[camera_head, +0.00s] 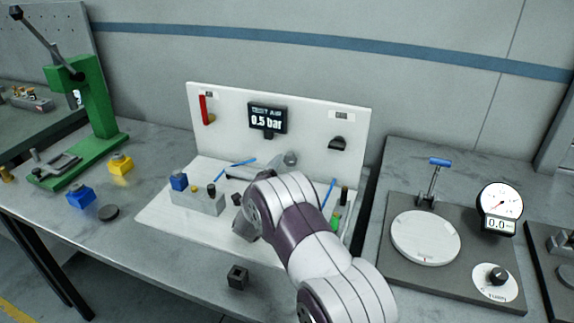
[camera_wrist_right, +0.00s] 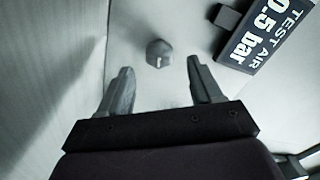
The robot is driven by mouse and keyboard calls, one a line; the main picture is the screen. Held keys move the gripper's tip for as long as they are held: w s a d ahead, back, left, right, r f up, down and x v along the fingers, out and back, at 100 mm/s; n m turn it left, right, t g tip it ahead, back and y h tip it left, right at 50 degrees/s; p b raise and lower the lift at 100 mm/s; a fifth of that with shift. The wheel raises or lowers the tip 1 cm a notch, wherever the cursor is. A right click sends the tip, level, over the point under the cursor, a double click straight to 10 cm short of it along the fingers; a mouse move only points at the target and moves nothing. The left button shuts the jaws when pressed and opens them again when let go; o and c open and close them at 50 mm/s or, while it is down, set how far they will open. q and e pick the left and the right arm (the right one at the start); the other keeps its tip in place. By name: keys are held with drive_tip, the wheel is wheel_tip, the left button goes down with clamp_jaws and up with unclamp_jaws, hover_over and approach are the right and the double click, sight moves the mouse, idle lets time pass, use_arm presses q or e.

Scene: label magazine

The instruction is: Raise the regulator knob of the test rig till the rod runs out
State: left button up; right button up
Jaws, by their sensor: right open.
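The test rig (camera_head: 180,215) has a white base and back panel. Its display (camera_head: 268,118) reads TEST AIR 0.5 bar. A grey round knob (camera_head: 291,158) sits low on the panel, right of and below the display. In the right wrist view the knob (camera_wrist_right: 158,53) shows a white pointer mark. My right gripper (camera_head: 250,172) is before the panel, largely hidden by its own arm. In its wrist view the right gripper (camera_wrist_right: 160,68) is open and empty, the knob ahead between its fingers, apparently untouched. I cannot identify the rod for certain. My left gripper is not in view.
A grey block (camera_head: 205,201) stands on the rig base, with blue sticks nearby. A dark half-round part (camera_head: 338,143) is on the panel at right. A green press (camera_head: 97,110) stands left; a gauge (camera_head: 500,200) reading 0.0 stands right. A small dark block (camera_head: 238,277) lies in front.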

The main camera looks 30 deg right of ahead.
sight(289, 162)
drive_tip(key=x, duration=0.4)
drive_tip(key=shift+w+d, duration=0.2)
drive_tip(key=shift+w, duration=0.05)
drive_tip(key=c, duration=1.1)
drive_tip(key=shift+o, duration=0.2)
drive_tip(key=m+b, duration=0.1)
drive_tip(key=b, duration=0.1)
drive_tip(key=f+m+b, duration=0.1)
drive_tip(key=b, duration=0.1)
drive_tip(key=shift+m, duration=0.3)
drive_tip(key=shift+r+m+b, duration=0.25)
drive_tip(key=shift+m+b, duration=0.05)
drive_tip(key=shift+b, duration=0.05)
drive_tip(key=shift+r, duration=0.15)
drive_tip(key=o, duration=1.1)
drive_tip(key=shift+c, duration=0.2)
drive_tip(key=v, duration=1.2)
drive_tip(key=shift+s+a, duration=0.25)
drive_tip(key=shift+s, duration=0.05)
